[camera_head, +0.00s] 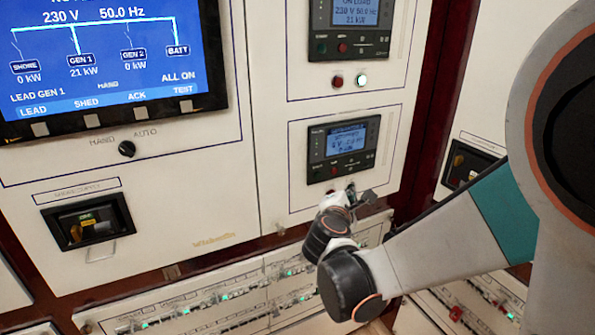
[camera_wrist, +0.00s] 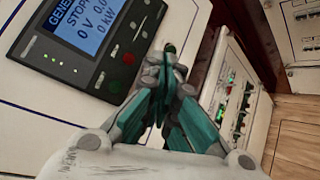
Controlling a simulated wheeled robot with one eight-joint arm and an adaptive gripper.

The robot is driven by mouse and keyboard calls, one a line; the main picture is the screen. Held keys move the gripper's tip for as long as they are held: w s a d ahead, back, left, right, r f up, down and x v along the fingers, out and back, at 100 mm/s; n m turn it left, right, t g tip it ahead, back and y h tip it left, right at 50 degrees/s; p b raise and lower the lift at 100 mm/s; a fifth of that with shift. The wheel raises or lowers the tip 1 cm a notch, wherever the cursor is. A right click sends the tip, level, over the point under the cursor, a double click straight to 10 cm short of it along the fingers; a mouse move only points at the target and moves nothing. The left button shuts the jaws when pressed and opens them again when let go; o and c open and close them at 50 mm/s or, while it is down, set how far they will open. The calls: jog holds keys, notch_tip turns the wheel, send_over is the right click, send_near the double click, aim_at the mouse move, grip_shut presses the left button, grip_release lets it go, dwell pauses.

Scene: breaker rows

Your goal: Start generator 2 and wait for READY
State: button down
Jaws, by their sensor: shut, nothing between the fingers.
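The lower generator controller (camera_head: 343,148) is a dark panel with a blue screen in the head view. In the wrist view its screen (camera_wrist: 85,22) reads STOPPED, 0 V and 0 kW; the title is cut off. It has a red button (camera_wrist: 128,58) and a green button (camera_wrist: 115,87). My gripper (camera_wrist: 168,62) is shut and empty, just below this controller. Its tips are close to a small round dark-green part (camera_wrist: 170,48); I cannot tell whether they touch. In the head view my gripper (camera_head: 352,194) partly hides the panel there.
The large screen (camera_head: 100,50) shows GEN 1 at 21 kW, GEN 2 at 0 kW and HAND. The upper controller (camera_head: 350,25) reads ON LOAD. A HAND/AUTO knob (camera_head: 127,149) sits left. Breaker rows (camera_head: 210,305) run below my gripper.

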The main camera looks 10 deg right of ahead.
aim_at(318, 175)
jog(key=shift+w+a+n, duration=0.15)
jog(key=shift+n, duration=0.15)
jog(key=shift+w+a, duration=0.45)
jog(key=shift+w, duration=0.95)
jog(key=shift+w+a, duration=0.5)
jog(key=shift+w, duration=0.85)
jog(key=shift+w+a, duration=0.45)
jog(key=shift+w, duration=0.95)
jog(key=shift+w, duration=0.1)
jog(key=shift+w+a, duration=0.1)
jog(key=shift+w, duration=0.2)
jog(key=shift+w+a, duration=0.15)
jog(key=shift+w, duration=0.25)
jog(key=shift+s+d+b, duration=0.25)
jog(key=shift+s+b, duration=0.05)
jog(key=shift+s, duration=0.5)
jog(key=shift+s, duration=0.1)
